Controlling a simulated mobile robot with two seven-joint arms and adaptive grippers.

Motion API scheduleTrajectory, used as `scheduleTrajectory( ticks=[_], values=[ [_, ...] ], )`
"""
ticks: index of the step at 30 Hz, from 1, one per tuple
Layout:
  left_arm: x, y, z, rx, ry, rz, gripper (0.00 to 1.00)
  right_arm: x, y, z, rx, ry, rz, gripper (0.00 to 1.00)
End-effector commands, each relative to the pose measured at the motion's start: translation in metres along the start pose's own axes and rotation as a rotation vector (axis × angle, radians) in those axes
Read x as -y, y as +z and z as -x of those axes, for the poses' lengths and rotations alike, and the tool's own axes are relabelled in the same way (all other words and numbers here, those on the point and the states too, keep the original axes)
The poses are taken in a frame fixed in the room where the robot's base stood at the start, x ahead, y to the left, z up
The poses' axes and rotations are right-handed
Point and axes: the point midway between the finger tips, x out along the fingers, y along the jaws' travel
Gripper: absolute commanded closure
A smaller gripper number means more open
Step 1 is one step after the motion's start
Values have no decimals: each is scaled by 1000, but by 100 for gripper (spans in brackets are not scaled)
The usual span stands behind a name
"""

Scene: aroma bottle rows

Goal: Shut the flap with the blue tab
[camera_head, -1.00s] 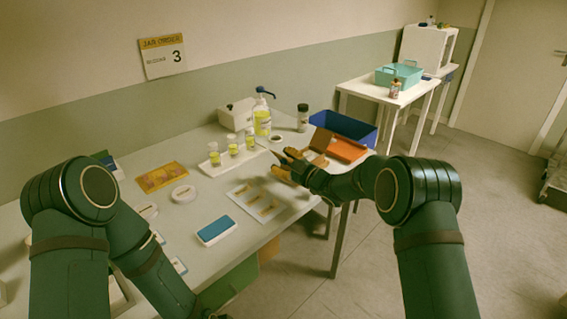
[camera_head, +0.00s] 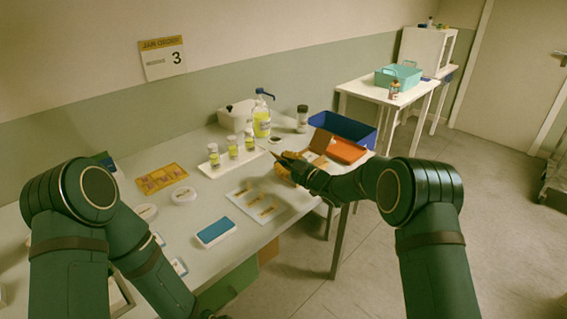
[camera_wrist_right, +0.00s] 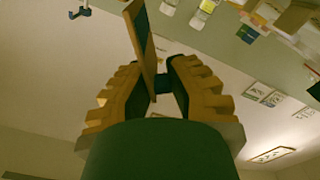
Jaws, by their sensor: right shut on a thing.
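My right gripper (camera_head: 287,163) is over the right part of the table, beside an orange-brown open box (camera_head: 345,151). In the right wrist view the gripper (camera_wrist_right: 160,84) is shut on a thin flat piece (camera_wrist_right: 140,40) with a tan edge and a dark face, which sticks out past the fingers. In the head view its thin dark tip points left. I cannot tell whether this piece belongs to the box. No blue tab shows clearly; the gripper and arm hide part of the box. My left arm reaches down at the left, its gripper outside the picture.
A blue bin (camera_head: 345,128) stands behind the box. A white tray (camera_head: 215,171) with small yellow bottles, a pump bottle (camera_head: 262,118) and a dark-capped jar (camera_head: 302,118) stand left of it. A card with strips (camera_head: 262,205) and a blue-topped block (camera_head: 216,232) lie in front.

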Motion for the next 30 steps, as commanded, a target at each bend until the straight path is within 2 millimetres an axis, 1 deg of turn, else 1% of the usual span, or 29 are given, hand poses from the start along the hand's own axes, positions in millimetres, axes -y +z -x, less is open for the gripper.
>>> scheduleTrajectory(
  ticks=[8, 21, 30],
  values=[
    [-2, 0, 6, 3, 0, 0, 17, -4, 0, 0, 1, -3, -79, 100],
    [-9, 2, 25, 12, 1, 2, 17, -23, 1, 0, 2, -2, -387, 100],
    [-12, 3, 34, 17, 1, 3, 17, -31, 4, 0, 3, -3, -537, 100]
  ],
)
